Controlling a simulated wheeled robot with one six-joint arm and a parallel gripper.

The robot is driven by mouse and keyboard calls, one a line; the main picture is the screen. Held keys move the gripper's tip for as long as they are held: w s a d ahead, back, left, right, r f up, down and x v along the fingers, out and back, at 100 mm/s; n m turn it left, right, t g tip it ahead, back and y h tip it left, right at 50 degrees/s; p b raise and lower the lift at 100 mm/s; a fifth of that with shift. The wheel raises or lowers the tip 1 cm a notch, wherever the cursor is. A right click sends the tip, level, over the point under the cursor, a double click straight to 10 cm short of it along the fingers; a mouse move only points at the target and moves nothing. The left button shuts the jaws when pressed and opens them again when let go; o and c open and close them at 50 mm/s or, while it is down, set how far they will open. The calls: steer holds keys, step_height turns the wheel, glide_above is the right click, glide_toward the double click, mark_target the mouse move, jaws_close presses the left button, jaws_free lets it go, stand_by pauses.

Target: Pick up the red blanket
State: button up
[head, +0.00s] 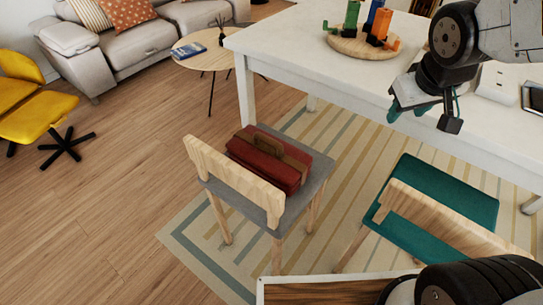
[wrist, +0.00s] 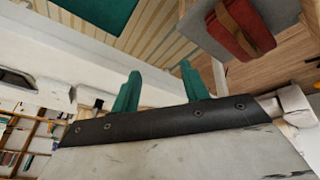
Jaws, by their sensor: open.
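The red blanket (head: 265,163) is a folded red bundle with a brown strap and handle. It lies on the grey seat of a wooden-backed chair (head: 214,171), left of the white table. In the wrist view the red blanket (wrist: 236,32) shows at the upper right, on the grey seat (wrist: 205,30). My gripper (head: 424,113) hangs over the white table's front edge, well to the right of the blanket and apart from it. Its two green fingers (wrist: 158,86) are spread with nothing between them.
The white table (head: 290,45) holds a round wooden board (head: 352,45) with several coloured items. A teal-seated chair (head: 435,195) stands below my gripper. A small round table (head: 205,58), yellow chair (head: 35,115) and grey sofa (head: 135,45) are at the left. The wood floor at left is clear.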

steer(key=w+a+f+n+t, duration=0.2)
steer(key=w+f, duration=0.3)
steer(key=w, duration=0.3)
steer(key=n+t+y, duration=0.2)
steer(key=n+y, duration=0.4)
steer(key=y, duration=0.6)
glide_toward(274, 141)
steer(key=x, duration=0.3)
steer(key=shift+w, duration=0.2)
steer(key=shift+w+a+f, duration=0.1)
steer(key=shift+a+f, duration=0.05)
steer(key=shift+a, duration=0.2)
steer(key=x, duration=0.7)
steer(key=shift+c, duration=0.4)
jaws_close()
